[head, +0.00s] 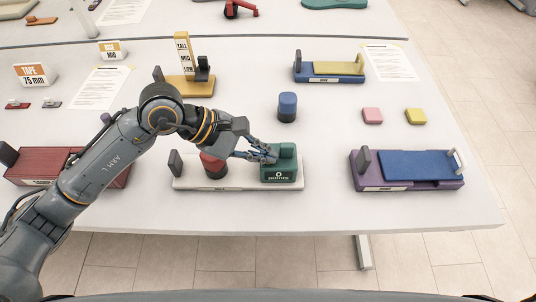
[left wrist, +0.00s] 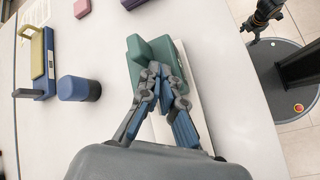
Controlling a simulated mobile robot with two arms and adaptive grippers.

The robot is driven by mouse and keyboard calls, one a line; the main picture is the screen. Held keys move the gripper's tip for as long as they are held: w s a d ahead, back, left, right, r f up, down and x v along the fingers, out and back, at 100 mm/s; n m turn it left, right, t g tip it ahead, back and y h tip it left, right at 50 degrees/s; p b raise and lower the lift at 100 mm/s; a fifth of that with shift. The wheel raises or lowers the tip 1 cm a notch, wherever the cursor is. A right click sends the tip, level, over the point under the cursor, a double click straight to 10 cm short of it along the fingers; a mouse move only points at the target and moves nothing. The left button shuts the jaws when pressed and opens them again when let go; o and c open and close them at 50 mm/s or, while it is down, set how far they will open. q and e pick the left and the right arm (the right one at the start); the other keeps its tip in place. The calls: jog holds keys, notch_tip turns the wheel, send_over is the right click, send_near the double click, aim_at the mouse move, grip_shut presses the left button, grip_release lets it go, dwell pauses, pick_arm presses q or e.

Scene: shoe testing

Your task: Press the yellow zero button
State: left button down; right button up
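A green device (head: 281,176) with a "0 points" display and a raised green block on top stands at the right end of a white base (head: 237,184). The green device also shows in the left wrist view (left wrist: 150,50). My left gripper (head: 270,155) is at its left side by the top, with its fingertips together (left wrist: 157,72) and nothing seen between them. I cannot tell whether they touch the device. No yellow button shows on the device; the fingers cover part of its top. My right gripper is not in view.
A blue cylinder (head: 287,106) stands behind the device. Pink (head: 372,115) and yellow (head: 416,116) blocks lie back right. A purple and blue fixture (head: 408,168) stands to the right, with clear table between.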

pick_arm(q)
jog(key=shift+a+f, duration=0.1)
jog(key=shift+f, duration=0.25)
jog(key=shift+w+r, duration=0.25)
jog(key=shift+r, duration=0.7)
jog(key=shift+r+p, duration=1.1)
jog(key=shift+r, duration=2.05)
